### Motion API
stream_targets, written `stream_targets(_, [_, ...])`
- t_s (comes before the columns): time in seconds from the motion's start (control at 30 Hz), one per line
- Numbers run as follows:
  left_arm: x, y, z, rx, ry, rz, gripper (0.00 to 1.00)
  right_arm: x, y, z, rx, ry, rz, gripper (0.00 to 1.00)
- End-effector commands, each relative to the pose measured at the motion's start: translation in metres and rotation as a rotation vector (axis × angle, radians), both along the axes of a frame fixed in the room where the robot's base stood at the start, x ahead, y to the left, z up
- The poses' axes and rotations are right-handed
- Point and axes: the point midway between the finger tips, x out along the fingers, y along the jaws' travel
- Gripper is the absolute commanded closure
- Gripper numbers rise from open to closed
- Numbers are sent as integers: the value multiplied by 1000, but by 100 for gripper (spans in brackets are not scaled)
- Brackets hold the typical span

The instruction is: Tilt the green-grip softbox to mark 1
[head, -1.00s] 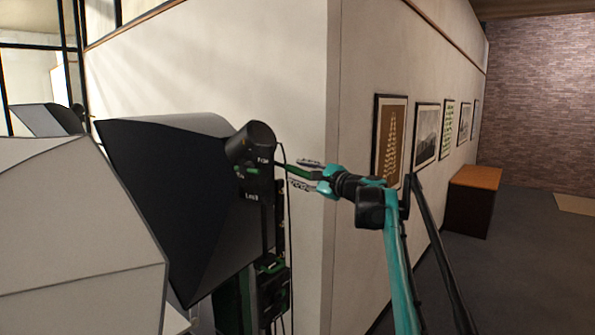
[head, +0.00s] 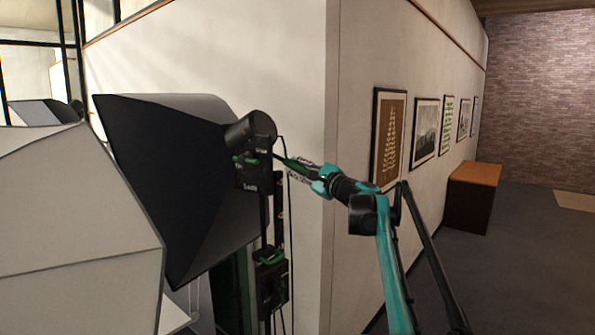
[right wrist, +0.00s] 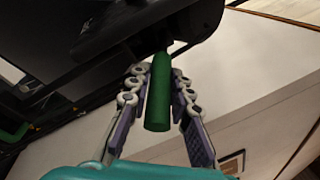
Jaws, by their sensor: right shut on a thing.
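The softbox (head: 160,165) with black outer panels stands left of centre in the head view. A dark lamp head (head: 250,130) sits at its rear on a bracket with small, unreadable labels. A green grip (right wrist: 158,95) sticks out from the bracket. My right gripper (head: 303,168) has come in from the right and is shut on this grip. In the right wrist view, its jointed fingers (right wrist: 158,100) lie on both sides of the green cylinder. I cannot make out mark 1. My left gripper is not in view.
A large pale faceted softbox (head: 75,220) fills the left foreground. A pale wall corner (head: 328,200) stands close behind the stand and my right gripper. Framed pictures (head: 390,138) hang along the wall. A brown cabinet (head: 472,197) stands farther right, with open floor beside it.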

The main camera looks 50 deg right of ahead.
Motion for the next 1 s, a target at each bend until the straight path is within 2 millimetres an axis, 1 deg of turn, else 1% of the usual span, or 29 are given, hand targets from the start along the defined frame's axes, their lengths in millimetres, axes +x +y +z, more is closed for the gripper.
stream_targets(0.03, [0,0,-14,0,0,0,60,2,1,-14,8,-32,2,100])
stream_targets(0.17, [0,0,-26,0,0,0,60,4,2,-22,25,-109,2,100])
stream_targets(0.3, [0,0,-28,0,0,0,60,5,2,-23,31,-139,0,100])
stream_targets(0.53, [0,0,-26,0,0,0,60,5,2,-22,30,-138,1,100])
stream_targets(0.57, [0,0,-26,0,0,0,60,5,2,-22,30,-138,1,77])
stream_targets(0.6, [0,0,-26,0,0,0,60,5,2,-22,30,-138,1,67])
stream_targets(0.63, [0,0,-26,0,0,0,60,5,2,-22,30,-138,1,59])
stream_targets(0.9, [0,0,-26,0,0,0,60,4,1,-21,31,-139,0,59])
stream_targets(1.0, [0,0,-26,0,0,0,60,0,1,-21,31,-139,-1,59])
